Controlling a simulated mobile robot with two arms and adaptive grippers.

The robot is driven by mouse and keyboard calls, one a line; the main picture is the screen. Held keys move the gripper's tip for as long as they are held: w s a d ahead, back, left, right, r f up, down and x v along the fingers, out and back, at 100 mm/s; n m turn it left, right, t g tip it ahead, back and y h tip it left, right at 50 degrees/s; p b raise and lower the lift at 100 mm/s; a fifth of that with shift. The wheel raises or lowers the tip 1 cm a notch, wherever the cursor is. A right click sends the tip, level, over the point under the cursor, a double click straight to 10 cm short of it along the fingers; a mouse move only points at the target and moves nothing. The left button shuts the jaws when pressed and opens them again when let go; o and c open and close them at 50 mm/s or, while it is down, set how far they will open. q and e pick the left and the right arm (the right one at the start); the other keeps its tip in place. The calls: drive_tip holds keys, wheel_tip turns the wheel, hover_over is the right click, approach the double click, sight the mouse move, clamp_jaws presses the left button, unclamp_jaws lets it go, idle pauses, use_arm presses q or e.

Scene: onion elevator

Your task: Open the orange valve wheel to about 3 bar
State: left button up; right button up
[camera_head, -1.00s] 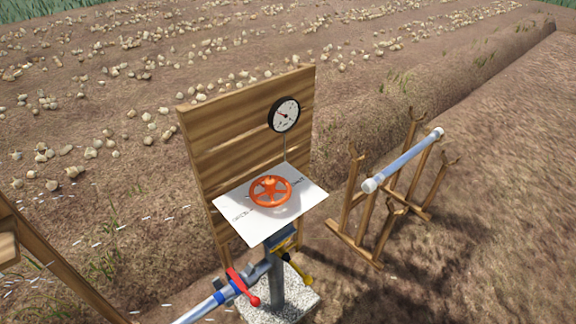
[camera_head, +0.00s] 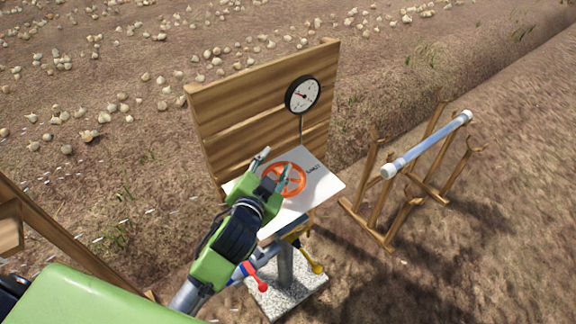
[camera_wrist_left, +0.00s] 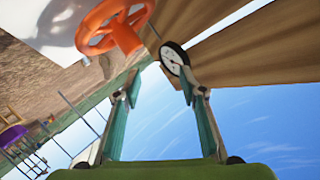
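The orange valve wheel (camera_head: 290,180) lies flat above a white plate (camera_head: 322,186) in front of a wooden backboard. It also shows at the top of the left wrist view (camera_wrist_left: 118,34). My left gripper (camera_head: 274,164) is open, with its fingers apart, at the wheel's near left side and partly in front of it. Nothing is between its fingers. The pressure gauge (camera_head: 302,95) hangs on the backboard, its needle pointing to the left; its numbers are too small to read. The right gripper is not in view.
Below the plate are a red-handled lever (camera_head: 257,282) and a yellow-handled lever (camera_head: 314,266) above a speckled stone block (camera_head: 290,296). Onions lie across the field behind.

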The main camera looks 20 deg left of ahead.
use_arm(q)
drive_tip(key=w+d+r+m+t+h, duration=0.2)
drive_tip(key=d+r+m+h, duration=0.55)
drive_tip(key=r, duration=0.25)
drive_tip(key=w+d+r+m+t+h, duration=0.25)
drive_tip(key=d+r+m+h, duration=0.45)
drive_tip(key=r, duration=0.4)
drive_tip(key=s+d+r+m+g+h, duration=0.25)
drive_tip(key=d+m+g+h, duration=0.25)
drive_tip(key=d+m+g, duration=0.45)
drive_tip(key=m+g+y, duration=1)
drive_tip(key=m+y, duration=0.3)
drive_tip(key=y, duration=0.6)
hover_over(283, 167)
wheel_tip(283, 167, down, 16)
drive_tip(key=f+p, duration=0.1)
drive_tip(key=f, duration=0.3)
drive_tip(key=f+p, duration=0.1)
drive_tip(key=f, duration=0.3)
drive_tip(key=f+p, duration=0.2)
drive_tip(key=f, duration=0.2)
drive_tip(key=shift+s+d+f, duration=0.15)
drive_tip(key=shift+s, duration=0.2)
drive_tip(key=shift+f, duration=0.55)
